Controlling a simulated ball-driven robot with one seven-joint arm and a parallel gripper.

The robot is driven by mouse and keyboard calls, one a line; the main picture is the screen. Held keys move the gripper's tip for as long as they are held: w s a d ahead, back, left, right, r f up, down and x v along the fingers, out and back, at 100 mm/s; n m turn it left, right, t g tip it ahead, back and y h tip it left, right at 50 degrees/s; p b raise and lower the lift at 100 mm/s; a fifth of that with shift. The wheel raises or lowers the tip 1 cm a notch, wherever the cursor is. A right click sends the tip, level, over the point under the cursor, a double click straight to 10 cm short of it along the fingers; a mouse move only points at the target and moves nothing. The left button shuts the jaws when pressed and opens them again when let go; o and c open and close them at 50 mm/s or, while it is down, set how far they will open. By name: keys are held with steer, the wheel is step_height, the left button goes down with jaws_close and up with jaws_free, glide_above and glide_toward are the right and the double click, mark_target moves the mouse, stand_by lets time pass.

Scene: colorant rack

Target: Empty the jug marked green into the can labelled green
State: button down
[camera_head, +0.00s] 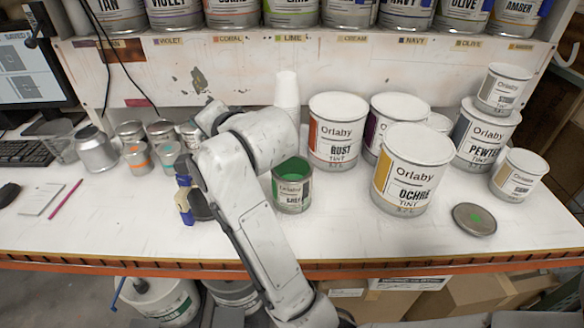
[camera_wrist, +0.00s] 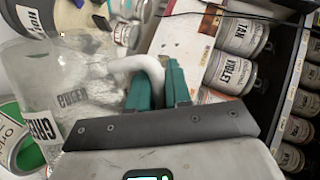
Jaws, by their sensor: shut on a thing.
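In the wrist view my gripper (camera_wrist: 158,82) has its two teal fingers closed around the pale handle of a clear jug (camera_wrist: 85,75). The jug carries a label reading GREEN, and it looks tilted in that view. I cannot make out its contents. In the head view I cannot make out the jug behind my arm. An open can (camera_head: 292,198) with green paint inside and a green-marked label stands on the bench just right of my arm. Its green inside also shows at the lower left of the wrist view (camera_wrist: 28,156), beyond the jug.
White-lidded Rust (camera_head: 336,130), Ochre (camera_head: 408,170) and Pewter (camera_head: 484,135) cans stand to the right. A loose lid with a green spot (camera_head: 474,219) lies at the front right. Several small tins (camera_head: 138,157) stand at the left. The front bench strip is mostly clear.

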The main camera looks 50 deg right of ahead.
steer(key=shift+s+d+r+m+b, duration=0.3)
steer(key=shift+d+m+b, duration=0.25)
steer(key=shift+d, duration=0.1)
stand_by(0.9)
steer(key=shift+d+r, duration=0.1)
steer(key=shift+s+d+r+t+y, duration=0.1)
steer(key=shift+s+d+t+y, duration=0.1)
steer(key=shift+t+y, duration=0.1)
steer(key=shift+s+d+r+m, duration=0.15)
steer(key=shift+d+r+m, duration=0.1)
steer(key=shift+d, duration=0.1)
steer(key=shift+s+d+r+m, duration=0.1)
steer(key=shift+s+d+r, duration=0.1)
steer(key=shift+d, duration=0.15)
steer(key=shift+s+d+r, duration=0.1)
steer(key=shift+d+r, duration=0.05)
steer(key=shift+d, duration=0.1)
steer(key=shift+s+d+r+t, duration=0.15)
steer(key=shift+d+r+t, duration=0.05)
steer(key=shift+d+t, duration=0.1)
steer(key=shift+s+d+r+m+y, duration=0.25)
steer(key=shift+d+r+m+y, duration=0.15)
steer(key=shift+d+m, duration=0.2)
